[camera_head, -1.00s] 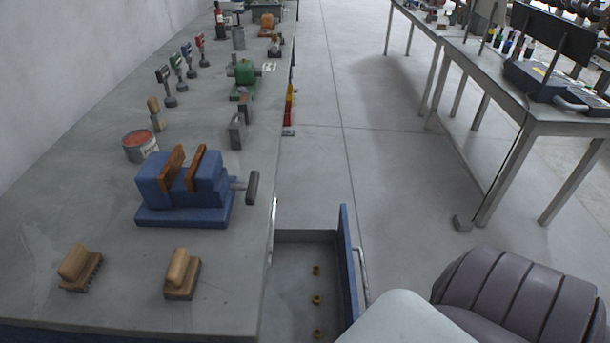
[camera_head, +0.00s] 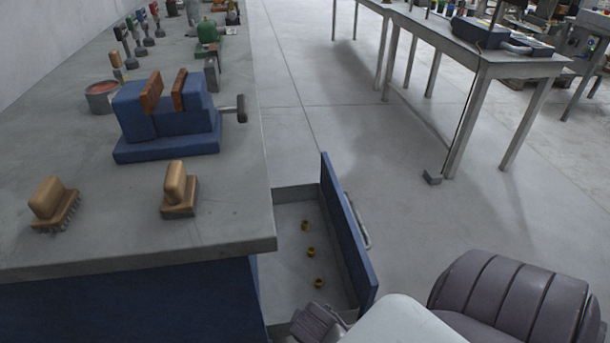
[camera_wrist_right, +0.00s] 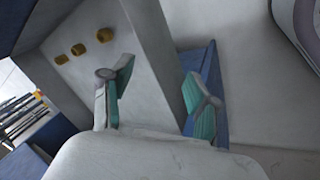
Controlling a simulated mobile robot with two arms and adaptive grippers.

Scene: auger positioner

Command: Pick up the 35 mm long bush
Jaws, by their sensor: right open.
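Three small brass bushes lie in a row in the open drawer (camera_head: 285,285): a far one (camera_head: 306,225), a middle one (camera_head: 311,252) and a near one (camera_head: 319,283). They also show at the upper left of the right wrist view, as a right one (camera_wrist_right: 104,35), a middle one (camera_wrist_right: 78,49) and a left one (camera_wrist_right: 61,59). I cannot tell which is 35 mm long. My right gripper (camera_wrist_right: 158,80) is open and empty, with teal-padded fingers apart from the bushes. In the head view, part of my right arm covers the drawer's near end. My left gripper is out of view.
The drawer's blue front panel (camera_head: 347,235) stands upright on the right, with a handle outside. The grey bench top (camera_head: 120,235) overhangs on the left, carrying a blue vise (camera_head: 165,125) and two wooden brushes. Open floor lies to the right, before another table (camera_head: 480,60).

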